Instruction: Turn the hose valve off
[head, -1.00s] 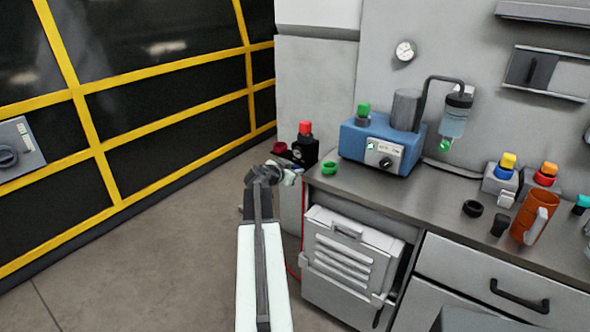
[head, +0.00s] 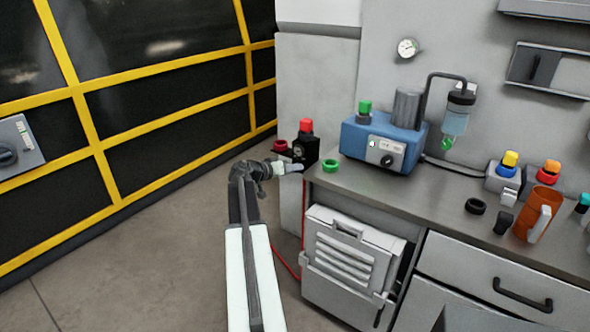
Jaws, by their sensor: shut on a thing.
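My gripper (head: 287,168) is at the left end of the bench, with its pale fingers pointing right. It is shut on a small pale part of the hose valve (head: 297,168), beside the bench's corner. The fingers cover much of the valve, and its handle angle is too small to tell. A thin red hose (head: 285,262) shows below, by the bench's left side, and curves off to the left behind my arm.
A black unit with a red top (head: 305,142) stands just behind my gripper. A green ring (head: 330,166) lies on the bench (head: 390,195) close to its left corner. A blue machine (head: 382,143) stands farther right. The floor (head: 130,255) on the left is clear.

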